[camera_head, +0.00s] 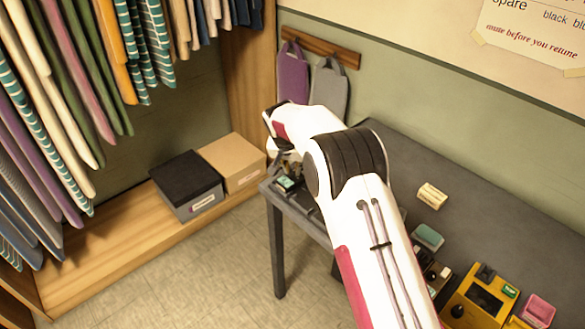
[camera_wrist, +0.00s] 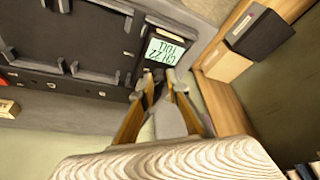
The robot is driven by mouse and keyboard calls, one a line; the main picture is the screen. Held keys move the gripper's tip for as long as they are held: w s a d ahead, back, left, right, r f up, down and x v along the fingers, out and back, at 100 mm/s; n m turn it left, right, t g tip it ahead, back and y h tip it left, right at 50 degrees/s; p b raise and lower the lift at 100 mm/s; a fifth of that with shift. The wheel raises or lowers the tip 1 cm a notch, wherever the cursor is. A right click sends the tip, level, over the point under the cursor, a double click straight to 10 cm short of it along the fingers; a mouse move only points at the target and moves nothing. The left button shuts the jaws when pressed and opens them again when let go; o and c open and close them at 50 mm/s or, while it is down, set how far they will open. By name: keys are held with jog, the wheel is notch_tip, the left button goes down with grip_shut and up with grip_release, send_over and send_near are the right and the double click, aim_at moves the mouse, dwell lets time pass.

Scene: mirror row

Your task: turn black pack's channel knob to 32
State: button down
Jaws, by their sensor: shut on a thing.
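The black pack (camera_head: 295,192) sits at the left end of the dark table, partly hidden by my arm. Its lit green screen shows in the head view (camera_head: 286,183) and in the wrist view (camera_wrist: 165,50). In the wrist view the text is upside down; it seems to read "CH 22", but the digits are hard to be sure of. My gripper (camera_wrist: 160,82) points at the pack just beside the screen, its fingertips closed together on the channel knob. The knob is mostly hidden between the fingertips. In the head view the gripper is largely covered by my wrist.
A yellow device (camera_head: 481,301), a pink block (camera_head: 538,310), a teal-topped block (camera_head: 427,237) and a cream block (camera_head: 432,195) stand farther right on the table (camera_head: 500,220). A black-lidded box (camera_head: 187,184) and a tan box (camera_head: 232,161) sit on the wooden shelf at left.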

jog(key=shift+a+f+m+g+h, duration=0.15)
jog(key=shift+m+h, duration=0.15)
jog(key=shift+m, duration=0.45)
jog(key=shift+r+m+g+h, duration=0.15)
jog(key=shift+m+h, duration=0.15)
jog(key=shift+m, duration=0.45)
jog(key=shift+f+m, duration=0.1)
jog(key=shift+m, duration=0.2)
jog(key=shift+f+m, duration=0.1)
jog(key=shift+m, duration=0.2)
jog(key=c, duration=2.2)
grip_release()
jog(key=shift+s+a+r, duration=0.1)
jog(key=shift+s+r, duration=0.25)
jog(key=shift+r, duration=0.3)
jog(key=shift+s+a, duration=1.05)
jog(key=shift+s, duration=0.6)
jog(key=shift+s+a, duration=1)
jog(key=shift+s, duration=0.7)
jog(key=shift+s+a, duration=1.05)
jog(key=shift+s, duration=0.6)
